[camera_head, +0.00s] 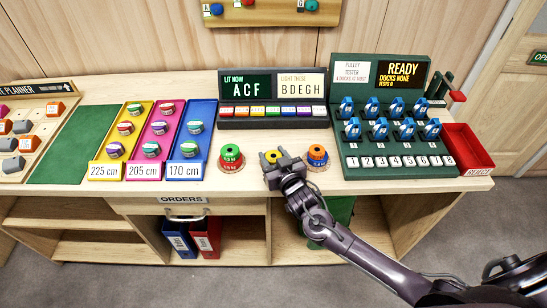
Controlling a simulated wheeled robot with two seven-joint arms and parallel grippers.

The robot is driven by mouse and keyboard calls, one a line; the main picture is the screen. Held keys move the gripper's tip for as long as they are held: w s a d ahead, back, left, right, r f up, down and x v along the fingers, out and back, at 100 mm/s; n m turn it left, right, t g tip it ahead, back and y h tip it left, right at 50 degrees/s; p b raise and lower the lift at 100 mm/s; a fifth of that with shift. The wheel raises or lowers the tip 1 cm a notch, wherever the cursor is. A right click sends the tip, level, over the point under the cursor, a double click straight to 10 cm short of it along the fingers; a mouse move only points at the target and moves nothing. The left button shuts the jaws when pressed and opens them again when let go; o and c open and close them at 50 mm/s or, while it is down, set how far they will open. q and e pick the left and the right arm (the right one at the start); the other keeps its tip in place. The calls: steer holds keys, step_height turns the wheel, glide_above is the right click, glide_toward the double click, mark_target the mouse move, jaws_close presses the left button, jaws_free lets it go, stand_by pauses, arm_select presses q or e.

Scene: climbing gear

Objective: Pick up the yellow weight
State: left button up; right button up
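The yellow weight (272,155) stands on the counter between two other weights, in the middle of the camera_head view. My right gripper (279,160) is over and in front of it and hides much of it. Only a yellow part of its top shows beside the fingers. I cannot tell whether the fingers touch it or how far apart they are. My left gripper is not in view.
A red and green weight (230,157) stands to the left, an orange and blue weight (317,155) to the right. Behind is a panel with colored keys (272,112). A green pulley rack (395,160) and red bin (468,150) are right. Colored trays (187,173) lie left.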

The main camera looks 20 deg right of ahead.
steer(key=c, duration=0.5)
steer(key=shift+c, duration=0.5)
steer(key=shift+r, duration=0.15)
